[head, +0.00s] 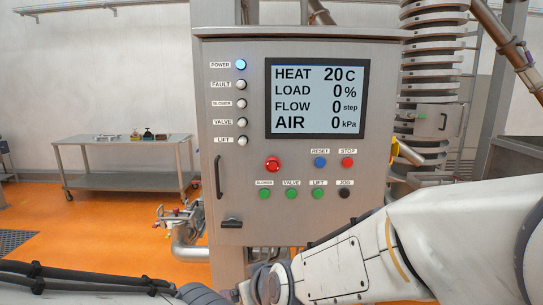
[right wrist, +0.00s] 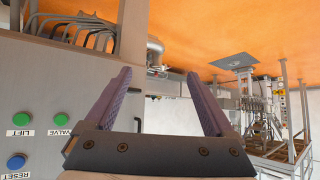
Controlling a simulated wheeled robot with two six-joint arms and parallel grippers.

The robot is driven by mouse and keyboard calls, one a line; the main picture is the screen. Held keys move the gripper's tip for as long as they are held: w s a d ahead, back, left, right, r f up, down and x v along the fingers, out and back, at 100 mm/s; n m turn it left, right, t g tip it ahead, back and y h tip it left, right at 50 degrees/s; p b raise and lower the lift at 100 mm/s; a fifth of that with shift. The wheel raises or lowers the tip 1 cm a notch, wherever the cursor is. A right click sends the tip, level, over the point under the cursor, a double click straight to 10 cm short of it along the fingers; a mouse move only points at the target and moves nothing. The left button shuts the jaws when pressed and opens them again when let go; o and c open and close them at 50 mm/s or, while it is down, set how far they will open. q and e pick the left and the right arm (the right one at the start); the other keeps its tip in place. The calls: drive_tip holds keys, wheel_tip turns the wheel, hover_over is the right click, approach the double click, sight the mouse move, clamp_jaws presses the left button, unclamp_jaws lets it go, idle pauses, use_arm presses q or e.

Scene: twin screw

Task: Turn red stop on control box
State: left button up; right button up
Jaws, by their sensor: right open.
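The grey control box (head: 225,140) stands upright in front of me in the head view. A large red mushroom button (head: 273,164) is on its left middle, below the display. A smaller flat red button (head: 348,162) labelled STOP sits at the right, beside the blue RESET button (head: 320,162). My right gripper (right wrist: 153,75) is open, with nothing between its fingers in the right wrist view. The box face (right wrist: 35,80) is left of the fingers there, upside down, with its green LIFT and VALVE buttons and the blue RESET button. Neither red button shows in that view. My left gripper is not visible.
A display (head: 318,98) and a column of lamps are on the upper box; the POWER lamp is lit blue. Green buttons and a black JOG knob (head: 344,193) line the lower row. A metal table (head: 125,145) stands back left. Pipes and a spiral column are behind.

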drive_tip(key=w+d+r+m+t+h+p, duration=0.1)
drive_tip(key=w+r+t+p, duration=0.3)
drive_tip(key=w+r, duration=0.55)
drive_tip(key=m+t+h+p, duration=0.2)
drive_tip(key=t+h, duration=0.2)
drive_tip(key=t, duration=0.2)
approach(273, 166)
drive_tip(key=w+p, duration=0.2)
drive_tip(key=w, duration=0.2)
drive_tip(key=w+p, duration=0.3)
drive_tip(key=w, duration=0.1)
drive_tip(key=shift+r, duration=0.2)
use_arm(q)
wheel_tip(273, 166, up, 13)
use_arm(e)
drive_tip(key=shift+w+f, duration=0.1)
drive_tip(key=shift+w, duration=0.3)
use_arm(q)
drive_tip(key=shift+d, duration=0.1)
use_arm(e)
drive_tip(key=shift+c, duration=0.3)
